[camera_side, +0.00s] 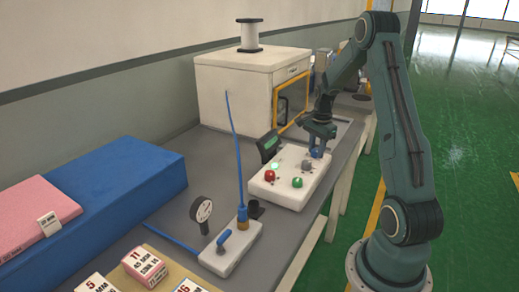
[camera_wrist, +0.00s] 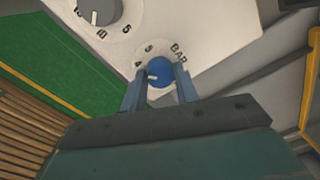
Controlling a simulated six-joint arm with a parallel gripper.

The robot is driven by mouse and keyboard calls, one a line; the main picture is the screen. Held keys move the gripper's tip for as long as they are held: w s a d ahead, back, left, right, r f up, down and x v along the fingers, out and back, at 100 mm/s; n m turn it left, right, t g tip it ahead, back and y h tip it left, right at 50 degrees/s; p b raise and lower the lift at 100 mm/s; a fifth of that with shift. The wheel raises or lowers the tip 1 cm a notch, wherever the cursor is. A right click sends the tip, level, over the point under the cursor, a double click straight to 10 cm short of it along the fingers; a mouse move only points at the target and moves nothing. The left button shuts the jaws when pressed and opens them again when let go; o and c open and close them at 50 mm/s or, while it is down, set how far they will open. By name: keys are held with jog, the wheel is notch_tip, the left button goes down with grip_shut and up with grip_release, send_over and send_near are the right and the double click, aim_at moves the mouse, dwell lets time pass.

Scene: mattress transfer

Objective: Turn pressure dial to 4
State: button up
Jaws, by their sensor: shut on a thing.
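The pressure dial is a blue round knob (camera_wrist: 161,83) on a white control panel (camera_wrist: 205,30), with BAR and several numbers printed around it. A white mark on the knob points left, close to the 4, in the wrist view. My gripper (camera_wrist: 158,88) is over the knob with one finger on each side, shut on it. In the side view my gripper (camera_side: 320,142) reaches down onto the knob (camera_side: 316,153) at the far end of the panel (camera_side: 262,188). The fingers partly hide the printed scale.
A grey dial (camera_wrist: 100,10) sits beside the blue knob. Red (camera_side: 270,176) and green (camera_side: 297,182) buttons and a small display (camera_side: 268,145) are nearby. A white box oven (camera_side: 240,95) stands behind. A gauge (camera_side: 201,210) and a blue-handled valve (camera_side: 224,237) are in front.

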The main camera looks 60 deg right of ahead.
aim_at(317, 151)
dwell(0.3)
jog(key=o, duration=1)
jog(key=shift+r, duration=0.1)
jog(key=r, duration=1.3)
jog(key=shift+s+a+r, duration=0.15)
jog(key=shift+s+r, duration=0.15)
jog(key=shift+a+r, duration=0.1)
